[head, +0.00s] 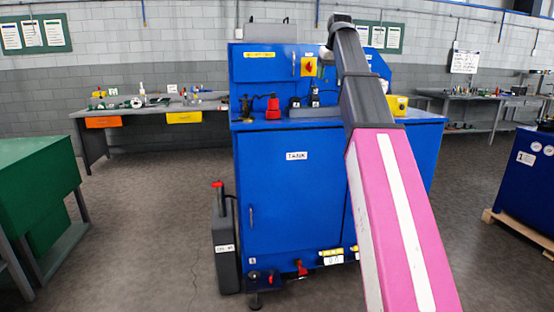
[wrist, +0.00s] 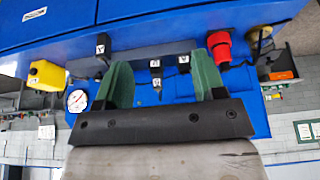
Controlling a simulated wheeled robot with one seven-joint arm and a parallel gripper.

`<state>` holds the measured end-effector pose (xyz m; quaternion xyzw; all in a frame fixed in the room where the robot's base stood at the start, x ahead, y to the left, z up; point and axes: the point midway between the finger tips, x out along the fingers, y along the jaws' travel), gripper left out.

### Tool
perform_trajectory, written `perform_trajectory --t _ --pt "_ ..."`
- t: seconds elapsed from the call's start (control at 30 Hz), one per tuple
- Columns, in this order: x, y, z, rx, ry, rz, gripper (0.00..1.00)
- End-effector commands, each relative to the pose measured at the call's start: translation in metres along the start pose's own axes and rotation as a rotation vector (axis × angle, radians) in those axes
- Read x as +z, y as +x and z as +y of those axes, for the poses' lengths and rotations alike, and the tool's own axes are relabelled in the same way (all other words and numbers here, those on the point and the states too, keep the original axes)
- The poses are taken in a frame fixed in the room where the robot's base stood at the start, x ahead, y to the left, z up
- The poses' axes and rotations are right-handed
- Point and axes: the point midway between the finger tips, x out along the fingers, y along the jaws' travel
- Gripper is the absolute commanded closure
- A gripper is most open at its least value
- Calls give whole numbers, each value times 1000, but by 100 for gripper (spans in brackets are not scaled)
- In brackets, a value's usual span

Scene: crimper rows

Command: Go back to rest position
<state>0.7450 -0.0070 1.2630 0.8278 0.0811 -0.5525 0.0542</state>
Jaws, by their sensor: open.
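My gripper (wrist: 160,84) shows in the wrist view with its two green fingers spread apart and nothing between them. Beyond it is the blue cabinet (wrist: 135,22), seen upside down. In the head view my arm rises in front of the right half of the blue cabinet (head: 290,210) and bends over near its top. The fingers cannot be made out in the head view. A red part (wrist: 219,47) lies to the right of the fingers in the wrist view, and a yellow box (wrist: 47,75) to their left. A row of small dark labelled parts (wrist: 156,65) shows between and beyond the fingers.
A workbench (head: 145,110) with tools stands behind left, another table (head: 470,97) behind right. A dark canister (head: 224,245) stands beside the cabinet. Floor is clear at front left.

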Motion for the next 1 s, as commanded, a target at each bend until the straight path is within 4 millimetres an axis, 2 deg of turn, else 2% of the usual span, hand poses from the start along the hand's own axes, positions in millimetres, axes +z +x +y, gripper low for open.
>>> perform_trajectory --t 0.07,0.37,0.57,0.77,0.87,1.0 --pt "0 2 0 0 0 -1 37" --pt "10 32 0 -1 9 -15 37" --pt "20 62 0 -1 18 -29 37" --pt "38 106 0 -1 31 -50 37" --pt "52 138 -1 -1 40 -67 37" --pt "80 191 -2 0 57 -95 37"
